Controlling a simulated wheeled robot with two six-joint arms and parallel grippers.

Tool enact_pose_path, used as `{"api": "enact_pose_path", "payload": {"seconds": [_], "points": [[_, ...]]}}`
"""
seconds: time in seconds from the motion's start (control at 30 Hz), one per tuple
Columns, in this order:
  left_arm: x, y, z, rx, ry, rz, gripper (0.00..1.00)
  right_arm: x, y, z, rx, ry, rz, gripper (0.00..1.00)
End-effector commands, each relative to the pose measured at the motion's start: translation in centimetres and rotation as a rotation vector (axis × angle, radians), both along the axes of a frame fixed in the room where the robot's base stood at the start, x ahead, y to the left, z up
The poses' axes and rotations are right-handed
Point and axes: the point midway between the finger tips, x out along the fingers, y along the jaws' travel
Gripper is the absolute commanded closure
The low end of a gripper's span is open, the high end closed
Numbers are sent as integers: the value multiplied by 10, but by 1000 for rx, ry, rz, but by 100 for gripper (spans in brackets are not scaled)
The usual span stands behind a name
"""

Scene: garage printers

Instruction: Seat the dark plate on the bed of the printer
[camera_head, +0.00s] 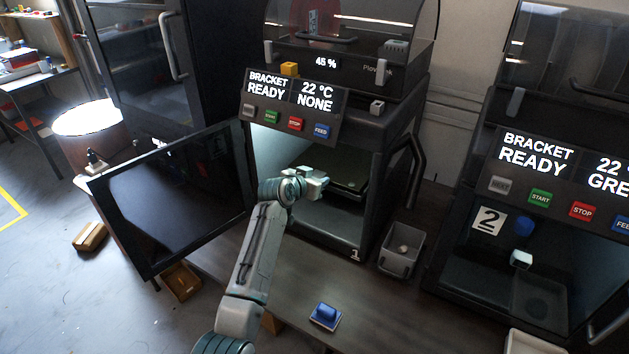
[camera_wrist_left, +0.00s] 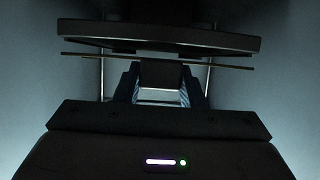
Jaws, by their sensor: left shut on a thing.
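Printer 1 (camera_head: 330,235) stands with its door (camera_head: 175,200) swung open to the left. My left gripper (camera_head: 320,182) reaches into its chamber and is shut on the front of the dark plate (camera_head: 348,180), which lies about level inside. In the left wrist view, a dark block (camera_wrist_left: 160,74) sits between the fingers of my left gripper (camera_wrist_left: 160,88). A thin, wide edge and a thicker dark slab (camera_wrist_left: 155,38) show beyond it. The bed is mostly hidden, and I cannot tell whether the plate touches it. My right gripper is not in view.
A grey bin (camera_head: 402,248) stands right of printer 1. A blue object (camera_head: 326,316) lies on the table (camera_head: 375,310) in front. Printer 2 (camera_head: 540,250) stands at the right. The open door and chamber walls flank my left arm.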

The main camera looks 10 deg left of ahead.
Motion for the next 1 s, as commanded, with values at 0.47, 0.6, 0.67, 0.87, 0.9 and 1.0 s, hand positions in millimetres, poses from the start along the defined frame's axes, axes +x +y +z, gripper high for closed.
{"api": "enact_pose_path", "payload": {"seconds": [0.47, 0.6, 0.67, 0.87, 0.9, 1.0], "points": [[3, -1, 0, -1, -4, 0, 96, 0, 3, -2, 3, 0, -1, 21], [3, -1, 0, -1, -4, 0, 96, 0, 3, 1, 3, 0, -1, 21], [3, -1, 0, -1, -4, 0, 96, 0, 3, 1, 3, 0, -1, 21], [3, -1, -1, -1, -4, 0, 96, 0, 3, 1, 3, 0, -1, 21], [3, -1, 0, -1, -4, 0, 96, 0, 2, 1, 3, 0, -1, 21], [3, -1, 0, -1, -3, 0, 96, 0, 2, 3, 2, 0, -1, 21]]}}
